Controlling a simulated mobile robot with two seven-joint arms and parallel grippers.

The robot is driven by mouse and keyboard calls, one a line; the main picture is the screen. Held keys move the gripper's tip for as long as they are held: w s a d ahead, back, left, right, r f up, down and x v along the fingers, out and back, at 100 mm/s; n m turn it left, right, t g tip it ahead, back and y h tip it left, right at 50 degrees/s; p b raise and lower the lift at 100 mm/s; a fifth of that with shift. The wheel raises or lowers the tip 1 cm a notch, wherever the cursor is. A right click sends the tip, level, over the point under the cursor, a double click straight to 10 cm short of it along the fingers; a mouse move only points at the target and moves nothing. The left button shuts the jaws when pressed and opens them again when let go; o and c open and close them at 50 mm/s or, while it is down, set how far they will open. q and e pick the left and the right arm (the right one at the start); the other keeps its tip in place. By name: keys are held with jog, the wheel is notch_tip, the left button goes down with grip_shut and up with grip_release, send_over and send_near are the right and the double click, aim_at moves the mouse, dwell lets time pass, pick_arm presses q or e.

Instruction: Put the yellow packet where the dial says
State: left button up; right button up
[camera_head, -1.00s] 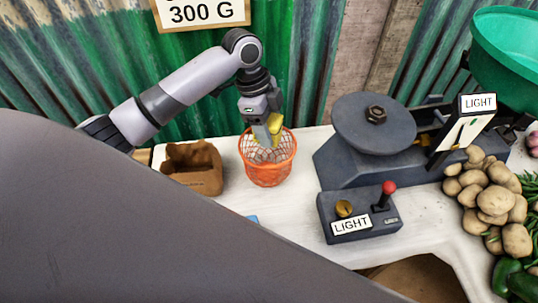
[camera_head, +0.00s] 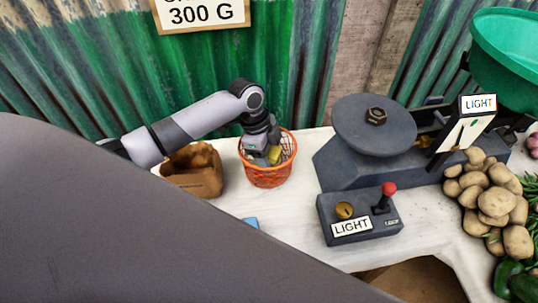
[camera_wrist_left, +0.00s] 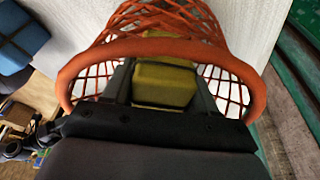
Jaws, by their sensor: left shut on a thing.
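The yellow packet (camera_head: 274,155) is inside the orange basket (camera_head: 268,178), low between the fingers of my left gripper (camera_head: 268,158). In the left wrist view the packet (camera_wrist_left: 164,84) sits between both fingers and the basket rim (camera_wrist_left: 160,47) surrounds them. My left gripper is shut on the packet. The dial (camera_head: 468,132) on the grey balance has a label reading LIGHT (camera_head: 479,103). The control box (camera_head: 359,214) in front also has a LIGHT label and a lever with a red knob (camera_head: 389,188). My right gripper is not in view.
A brown open sack (camera_head: 194,175) stands left of the basket. A green pan (camera_head: 508,47), potatoes (camera_head: 496,200) and green vegetables lie at the far right. A small blue thing (camera_head: 251,222) lies on the white counter.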

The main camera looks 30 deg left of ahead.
pick_arm(q)
jog(key=shift+f, duration=0.55)
jog(key=o, duration=1.3)
jog(key=shift+c, duration=0.2)
jog(key=v, duration=1.3)
jog(key=shift+w+d+r, duration=0.1)
jog(key=shift+d+r, duration=0.05)
jog(key=shift+d, duration=0.05)
